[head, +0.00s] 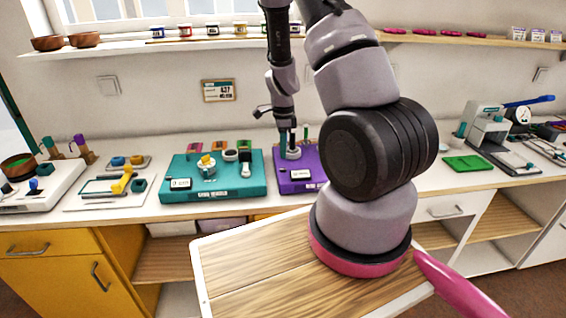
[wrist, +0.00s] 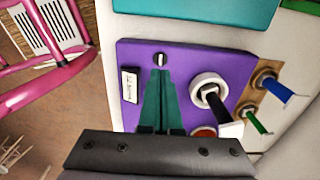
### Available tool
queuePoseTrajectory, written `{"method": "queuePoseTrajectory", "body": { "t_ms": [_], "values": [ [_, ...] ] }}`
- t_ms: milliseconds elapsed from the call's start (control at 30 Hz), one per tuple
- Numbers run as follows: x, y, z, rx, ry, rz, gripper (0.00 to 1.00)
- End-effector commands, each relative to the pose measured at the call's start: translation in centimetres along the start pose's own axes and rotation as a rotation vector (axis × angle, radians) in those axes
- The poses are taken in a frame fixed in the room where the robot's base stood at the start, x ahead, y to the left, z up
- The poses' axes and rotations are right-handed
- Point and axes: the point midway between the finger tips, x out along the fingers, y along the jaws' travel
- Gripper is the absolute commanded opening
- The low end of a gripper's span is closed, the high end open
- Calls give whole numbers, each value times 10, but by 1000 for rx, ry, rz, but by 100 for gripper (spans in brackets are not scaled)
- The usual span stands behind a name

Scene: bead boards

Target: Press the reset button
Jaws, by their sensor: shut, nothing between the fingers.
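The purple board (head: 295,185) lies on the counter, partly hidden behind my arm in the head view. It fills the middle of the wrist view (wrist: 185,60). On it are a small pale round part with a dark slot (wrist: 160,59), a white label (wrist: 130,85), a white ring with a dark lever (wrist: 209,90) and an orange-red round part (wrist: 204,132), partly hidden by my gripper. I cannot read which is the reset button. My gripper (wrist: 160,72) is shut and empty, its green fingers over the board, tips close to the slotted part. Contact cannot be told.
A teal board (head: 225,190) with a yellow knob stands left of the purple one. Blue and green-handled pieces (wrist: 276,90) lie just right of the board in the wrist view. A white-edged wooden tray surface (head: 255,265) is in front of the counter.

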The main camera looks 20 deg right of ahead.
Motion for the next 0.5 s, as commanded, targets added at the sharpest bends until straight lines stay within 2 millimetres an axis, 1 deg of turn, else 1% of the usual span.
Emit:
{"method": "queuePoseTrajectory", "body": {
  "t_ms": [33,200,333,500],
  "values": [
    [11,1,-1,2,0,4,0],
    [36,1,0,0,0,3,0],
    [45,0,0,1,-1,1,0],
    [49,0,0,0,0,-1,0]
  ]
}}
